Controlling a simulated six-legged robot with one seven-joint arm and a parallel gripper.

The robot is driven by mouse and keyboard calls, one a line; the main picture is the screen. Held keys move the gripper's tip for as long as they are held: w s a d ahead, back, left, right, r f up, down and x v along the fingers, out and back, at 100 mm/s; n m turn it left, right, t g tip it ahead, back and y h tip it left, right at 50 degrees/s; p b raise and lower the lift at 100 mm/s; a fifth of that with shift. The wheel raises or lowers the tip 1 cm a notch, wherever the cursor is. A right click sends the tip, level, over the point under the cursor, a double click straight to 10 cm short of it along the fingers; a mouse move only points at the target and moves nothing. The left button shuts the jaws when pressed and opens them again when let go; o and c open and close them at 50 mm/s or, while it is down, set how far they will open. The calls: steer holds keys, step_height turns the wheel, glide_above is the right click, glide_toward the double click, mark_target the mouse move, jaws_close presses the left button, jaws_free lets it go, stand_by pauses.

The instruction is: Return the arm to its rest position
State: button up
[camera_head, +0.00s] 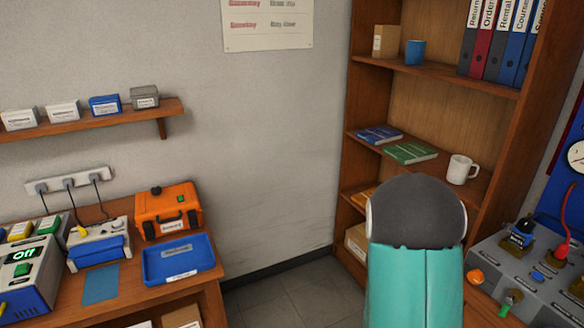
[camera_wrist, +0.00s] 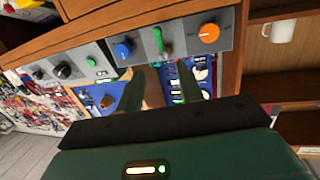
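My arm shows in the head view as a teal link with a dark grey rounded joint, low and right of centre. It hides part of the shelf and bench behind it. My gripper is not visible in the head view. In the wrist view my gripper (camera_wrist: 160,88) shows two dark green fingers standing apart with a gap between them. I see no object held between them. Beyond the fingers is a grey panel (camera_wrist: 180,55) with a blue knob (camera_wrist: 123,49), a green lever (camera_wrist: 163,42) and an orange knob (camera_wrist: 208,33).
A wooden shelf (camera_head: 513,132) with binders and a white mug (camera_head: 462,169) stands behind my arm. A control bench (camera_head: 535,292) is at right. At left, a table (camera_head: 213,297) holds a blue tray (camera_head: 178,259) and orange case (camera_head: 167,210). Floor (camera_head: 290,295) between is clear.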

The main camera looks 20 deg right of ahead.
steer(key=w+a+r+n+t+y, duration=0.4)
steer(key=w+a+t+y, duration=0.15)
steer(key=w+a, duration=0.35)
steer(key=w+a+r+n+t+y, duration=0.4)
steer(key=w+a+t+y, duration=0.15)
steer(key=w+a, duration=0.35)
steer(key=s+a+r+n+g+y, duration=0.1)
steer(key=s+a+r+n+y, duration=0.25)
steer(key=a, duration=0.35)
steer(key=s+a+r+n+g+y, duration=0.1)
steer(key=s+a+r+n+y, duration=0.2)
steer(key=a, duration=0.4)
steer(key=s+a+r+n+g, duration=0.1)
steer(key=s+r+n, duration=0.3)
steer(key=s, duration=0.6)
steer(key=shift+a+r+g, duration=0.2)
steer(key=shift+a+g, duration=0.2)
steer(key=shift+g, duration=0.5)
steer(key=shift+s+d+h, duration=0.1)
steer(key=shift+d+h, duration=0.05)
steer(key=shift+h, duration=0.1)
